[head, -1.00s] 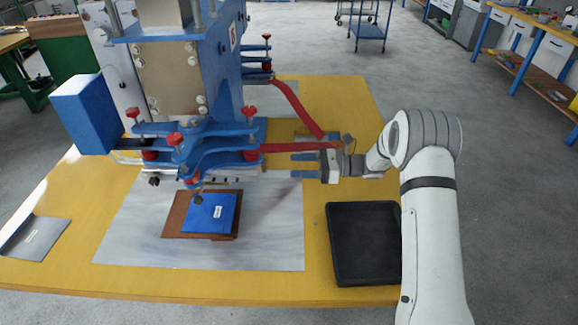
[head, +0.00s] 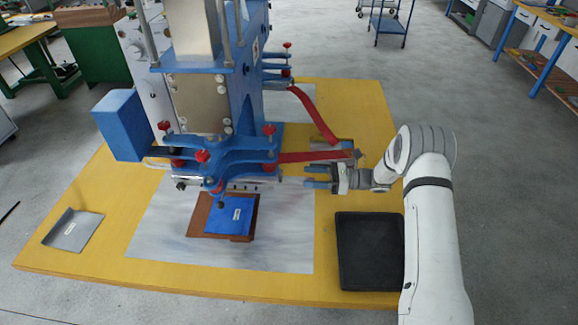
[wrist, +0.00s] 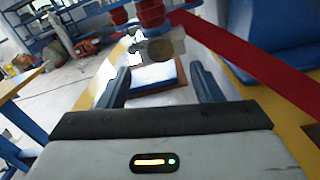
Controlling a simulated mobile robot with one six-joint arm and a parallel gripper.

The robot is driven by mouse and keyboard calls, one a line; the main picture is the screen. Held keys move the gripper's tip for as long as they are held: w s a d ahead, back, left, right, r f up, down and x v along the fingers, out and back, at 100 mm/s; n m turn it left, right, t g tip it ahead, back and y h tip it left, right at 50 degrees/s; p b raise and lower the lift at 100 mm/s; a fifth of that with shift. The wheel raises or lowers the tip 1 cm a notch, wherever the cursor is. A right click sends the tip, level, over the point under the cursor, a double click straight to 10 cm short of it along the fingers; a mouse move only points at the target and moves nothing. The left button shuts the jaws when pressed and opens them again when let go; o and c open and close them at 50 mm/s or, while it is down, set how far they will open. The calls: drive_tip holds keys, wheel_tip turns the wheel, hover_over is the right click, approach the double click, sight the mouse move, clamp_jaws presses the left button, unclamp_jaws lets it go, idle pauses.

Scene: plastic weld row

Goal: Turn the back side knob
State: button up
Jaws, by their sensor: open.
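A tall blue welding press (head: 245,90) stands on the yellow table. Red-topped knobs show at its front left (head: 165,126), front middle (head: 203,155) and front right (head: 269,130), with another further back (head: 287,45). I cannot tell for sure which one is the back side knob. My gripper (head: 306,177) is open and empty, right of the press's front arms and below a red bar (head: 312,156). It points left and touches no knob. In the wrist view, red knob parts (wrist: 151,12) and a grey-brown round end (wrist: 160,49) show beyond the fingers.
A blue plate (head: 228,216) lies on a brown block (head: 199,222) under the press. A black tray (head: 370,250) lies near my arm. A bent grey metal sheet (head: 73,231) is at the table's left. The red bars run close to my gripper. The table front is mostly clear.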

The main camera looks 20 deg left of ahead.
sight(281, 176)
drive_tip(key=p+x, duration=0.1)
drive_tip(key=x, duration=0.6)
drive_tip(key=shift+a+p, duration=0.3)
drive_tip(key=shift+p, duration=0.1)
drive_tip(key=shift+c, duration=0.3)
drive_tip(key=c, duration=0.9)
drive_tip(key=shift+f+b, duration=0.2)
drive_tip(key=shift+b, duration=0.15)
